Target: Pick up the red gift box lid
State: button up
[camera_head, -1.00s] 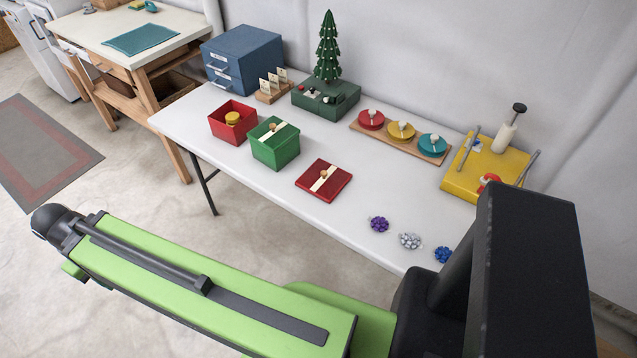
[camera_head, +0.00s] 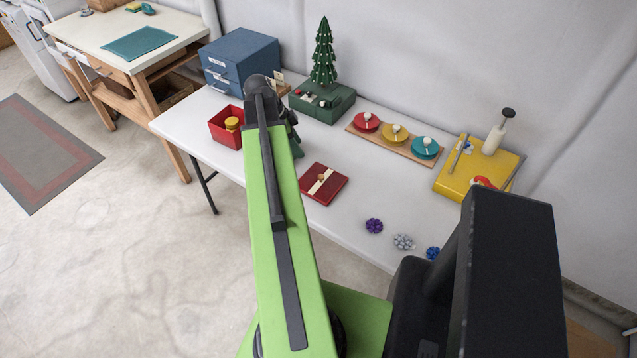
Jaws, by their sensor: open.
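The red gift box lid (camera_head: 337,188) lies flat on the white table near its front edge, with a cream ribbon band and a small brown knob on top. It is fully visible, just right of my raised green arm. My gripper cannot be made out; the far end of my arm is above the table, left of and beyond the lid. Nothing touches the lid. The red box (camera_head: 222,130) stands open at the left with a yellow round thing in it. The green gift box is mostly hidden behind my arm.
On the white table (camera_head: 342,225) stand a blue drawer cabinet (camera_head: 245,60), a small tree on a green base (camera_head: 322,105), a board with red, yellow and teal discs (camera_head: 396,135), and a yellow case (camera_head: 470,178). Several bows (camera_head: 374,226) lie right of the lid.

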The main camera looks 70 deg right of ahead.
jog(key=b, duration=1.1)
send_over(320, 176)
jog(key=w+a, duration=0.2)
jog(key=w, duration=0.1)
jog(key=f, duration=1.1)
jog(key=shift+s+d+f, duration=0.15)
jog(key=shift+s+d, duration=0.05)
jog(key=shift+s+d+f+b, duration=0.1)
jog(key=shift+s+f+b, duration=0.05)
jog(key=shift+b, duration=0.2)
jog(key=b+x, duration=0.4)
jog(key=x, duration=0.1)
jog(key=shift+b, duration=0.35)
jog(key=shift+s+d, duration=0.1)
grip_shut()
